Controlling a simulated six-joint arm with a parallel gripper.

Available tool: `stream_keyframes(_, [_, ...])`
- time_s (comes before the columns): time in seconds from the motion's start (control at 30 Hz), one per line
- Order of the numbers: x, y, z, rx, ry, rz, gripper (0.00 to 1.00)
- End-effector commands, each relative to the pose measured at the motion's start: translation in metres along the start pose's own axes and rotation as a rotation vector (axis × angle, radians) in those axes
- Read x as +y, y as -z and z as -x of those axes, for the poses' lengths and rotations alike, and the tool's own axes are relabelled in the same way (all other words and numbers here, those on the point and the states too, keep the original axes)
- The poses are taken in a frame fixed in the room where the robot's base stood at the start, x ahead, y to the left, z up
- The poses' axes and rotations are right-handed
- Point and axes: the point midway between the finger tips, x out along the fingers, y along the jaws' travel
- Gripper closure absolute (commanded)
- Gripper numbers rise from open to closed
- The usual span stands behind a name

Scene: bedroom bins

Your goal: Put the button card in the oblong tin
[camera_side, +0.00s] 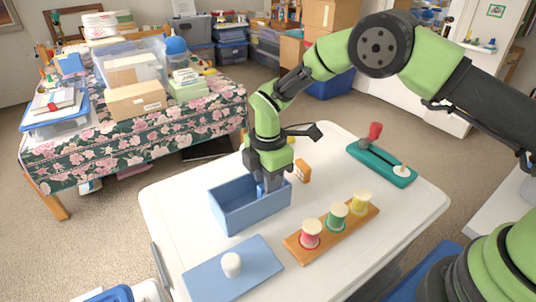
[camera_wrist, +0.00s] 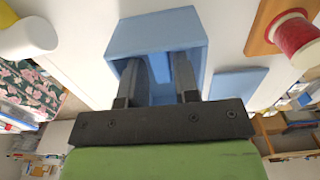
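The oblong tin (camera_side: 232,213) is an open blue box on the white table, and it also fills the upper middle of the wrist view (camera_wrist: 160,38). My gripper (camera_side: 262,190) points down into the right part of the tin. In the wrist view its two dark fingers (camera_wrist: 158,82) are spread apart inside the tin's walls, with a gap between them. A small blue patch shows by the fingertips in the side view, but I cannot tell what it is. I cannot make out the button card in either view; the fingers and tin walls hide part of the tin's floor.
A flat blue lid (camera_side: 215,285) with a white knob lies in front of the tin. A wooden rack (camera_side: 330,232) holds red, green and yellow spools. A small orange box (camera_side: 302,172) stands right of my gripper, and a teal tool (camera_side: 375,165) lies further right.

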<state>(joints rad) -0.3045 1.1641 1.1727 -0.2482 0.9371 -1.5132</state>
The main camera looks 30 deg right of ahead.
Motion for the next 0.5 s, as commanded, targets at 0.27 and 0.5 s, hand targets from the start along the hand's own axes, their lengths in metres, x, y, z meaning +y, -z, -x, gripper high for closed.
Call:
stream_keyframes(0.27, [0.001,0.000,0.063,0.002,-0.005,0.000,0.71])
stream_keyframes(0.5, [0.000,0.000,0.097,0.001,-0.001,0.001,0.71])
